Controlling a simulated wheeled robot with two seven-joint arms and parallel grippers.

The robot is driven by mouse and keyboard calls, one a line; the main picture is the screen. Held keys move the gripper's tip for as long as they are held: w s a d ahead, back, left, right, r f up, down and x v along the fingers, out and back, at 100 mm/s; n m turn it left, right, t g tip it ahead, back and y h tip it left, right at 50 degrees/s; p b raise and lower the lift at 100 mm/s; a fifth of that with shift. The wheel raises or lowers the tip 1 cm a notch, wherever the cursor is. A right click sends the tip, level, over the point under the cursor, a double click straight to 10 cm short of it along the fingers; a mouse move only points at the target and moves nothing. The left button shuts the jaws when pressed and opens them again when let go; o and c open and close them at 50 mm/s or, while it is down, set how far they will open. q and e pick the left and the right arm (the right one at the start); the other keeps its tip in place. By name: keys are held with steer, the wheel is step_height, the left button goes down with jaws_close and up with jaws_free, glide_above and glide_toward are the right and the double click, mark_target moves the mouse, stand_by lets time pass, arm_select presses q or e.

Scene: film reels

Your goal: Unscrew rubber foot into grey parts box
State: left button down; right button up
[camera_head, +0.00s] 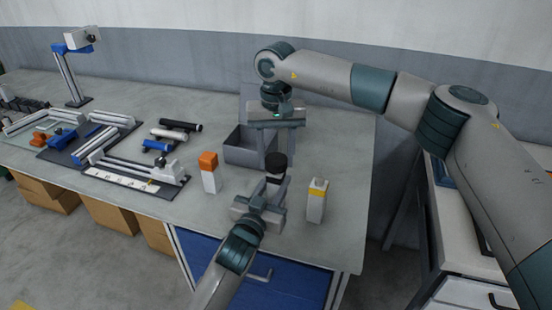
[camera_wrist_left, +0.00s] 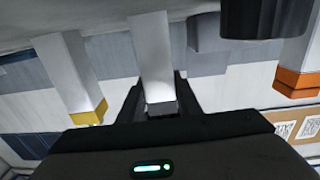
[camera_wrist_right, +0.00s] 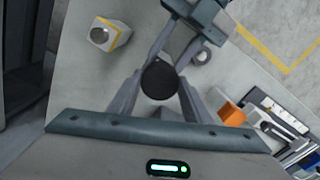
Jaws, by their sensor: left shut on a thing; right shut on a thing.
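The rubber foot (camera_head: 276,160) is a black round cap in the middle of the head view. It shows as a black disc (camera_wrist_right: 159,80) between the fingertips of my right gripper (camera_head: 275,150), which is shut on it from above. My left gripper (camera_head: 264,196) is just below the foot, shut on a pale grey post (camera_wrist_left: 152,60) that is mostly hidden in the head view. A black cylinder (camera_wrist_left: 262,18) shows at the top right of the left wrist view; I cannot tell if it is the foot. The open grey parts box (camera_head: 238,153) stands just behind and left of the foot.
An orange-capped white block (camera_head: 210,178) stands left of my left gripper, a yellow-banded one (camera_head: 316,205) to the right. Black, white and blue cylinders (camera_head: 175,133) and a rail fixture (camera_head: 125,185) lie at left.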

mark_target(276, 159)
steer(key=shift+r, duration=0.45)
steer(key=shift+r, duration=1.95)
arm_select(q)
steer(key=c, duration=1.2)
jaws_free()
steer(key=shift+s, duration=0.1)
steer(key=b+v, duration=0.1)
steer(key=v, duration=1)
steer(key=shift+s+a+b, duration=0.2)
steer(key=shift+s+b, duration=0.1)
steer(key=shift+s, duration=0.05)
arm_select(e)
steer(key=shift+f, duration=0.8)
